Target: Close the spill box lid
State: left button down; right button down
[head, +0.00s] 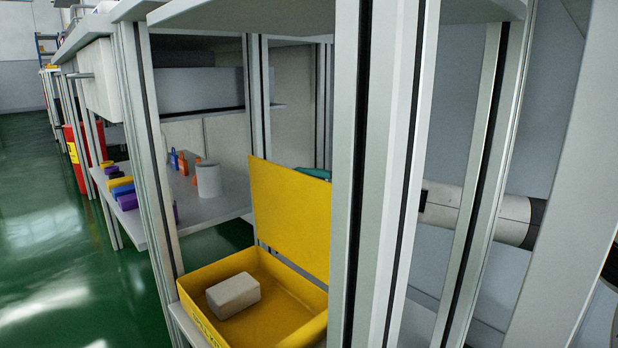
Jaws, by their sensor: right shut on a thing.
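The yellow spill box (205,322) stands low on a shelf inside the frame, at the bottom middle of the head view. Its yellow lid (290,215) stands up steeply from the back of the box, wide open. A pale block (233,296) lies inside the box. My right gripper (424,200) comes in from the right behind the metal posts. Its fingers are hidden by the thick front post. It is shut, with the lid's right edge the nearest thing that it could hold. My left gripper is out of view.
Thick metal posts (385,180) stand in front of the box's right side. A teal thing (314,173) shows behind the lid's top edge. A shelf to the left holds a white container (208,179) and several small coloured items. The green floor at left is clear.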

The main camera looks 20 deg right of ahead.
jog(key=shift+s+a+r+n+p, duration=0.15)
jog(key=shift+a+n+p, duration=0.05)
jog(key=shift+a, duration=0.2)
jog(key=shift+s+a+r+n+p, duration=0.1)
jog(key=shift+s+a+n+p, duration=0.1)
jog(key=shift+a, duration=0.15)
jog(key=shift+a+f+n+g, duration=0.1)
jog(key=shift+a+n+g, duration=0.2)
jog(key=shift+a, duration=0.05)
